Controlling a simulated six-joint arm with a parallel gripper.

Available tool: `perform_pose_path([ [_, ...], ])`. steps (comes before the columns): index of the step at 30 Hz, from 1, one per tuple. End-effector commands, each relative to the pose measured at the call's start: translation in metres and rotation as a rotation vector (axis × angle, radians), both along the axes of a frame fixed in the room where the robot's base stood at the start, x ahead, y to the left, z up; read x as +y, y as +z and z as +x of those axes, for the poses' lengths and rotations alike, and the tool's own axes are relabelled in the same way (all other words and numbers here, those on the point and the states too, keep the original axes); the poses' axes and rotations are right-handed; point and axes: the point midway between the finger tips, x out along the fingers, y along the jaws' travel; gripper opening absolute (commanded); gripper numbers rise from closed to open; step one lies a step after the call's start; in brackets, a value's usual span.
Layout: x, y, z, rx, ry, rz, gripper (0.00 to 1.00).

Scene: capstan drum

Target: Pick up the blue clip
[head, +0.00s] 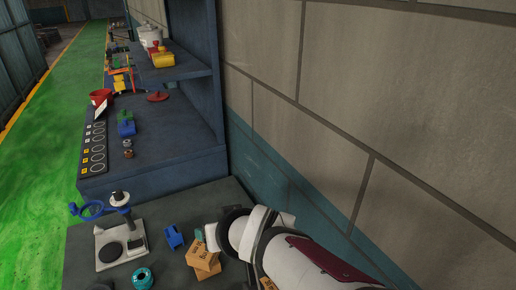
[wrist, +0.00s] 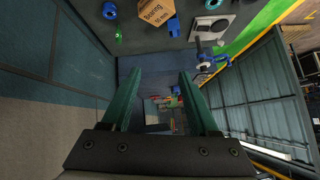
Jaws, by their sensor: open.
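A small blue block-like piece (head: 174,236), which looks like the blue clip, lies on the dark table between the white-based device and a cardboard box. It also shows at the top of the wrist view (wrist: 174,27), beside the box. My gripper (wrist: 160,73) is open, its two green fingers apart with nothing between them. The blue clip lies outside the gap, beyond the fingertips toward the top of the picture. In the head view my white arm comes from the lower right, and its end is right of the clip, near the box; its fingers are mostly hidden.
The cardboard box (head: 202,262) stands close to the clip. The device (head: 122,245) with a blue crank (head: 90,210) stands left, a teal ring (head: 142,278) in front. A small green piece (wrist: 118,36) is near the box. A shelf unit (head: 160,165) and wall bound the table.

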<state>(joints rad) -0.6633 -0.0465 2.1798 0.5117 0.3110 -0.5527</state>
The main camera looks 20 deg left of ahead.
Motion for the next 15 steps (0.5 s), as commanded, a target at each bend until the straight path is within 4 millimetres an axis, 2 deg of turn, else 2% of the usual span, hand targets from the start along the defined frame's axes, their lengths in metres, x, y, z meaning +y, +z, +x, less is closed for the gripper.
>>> perform_pose_path([
  [1, 0.028, -0.003, 0.003, -0.072, 0.047, -0.001, 0.6],
  [3, 0.063, -0.004, 0.007, -0.196, 0.091, -0.005, 0.6],
  [6, 0.104, -0.008, 0.007, -0.36, 0.132, -0.036, 0.6],
  [9, 0.137, -0.015, -0.001, -0.514, 0.158, -0.093, 0.6],
  [11, 0.134, -0.041, 0.002, -0.521, 0.153, -0.106, 0.6],
  [15, 0.132, -0.114, 0.002, -0.515, 0.152, -0.103, 0.6],
])
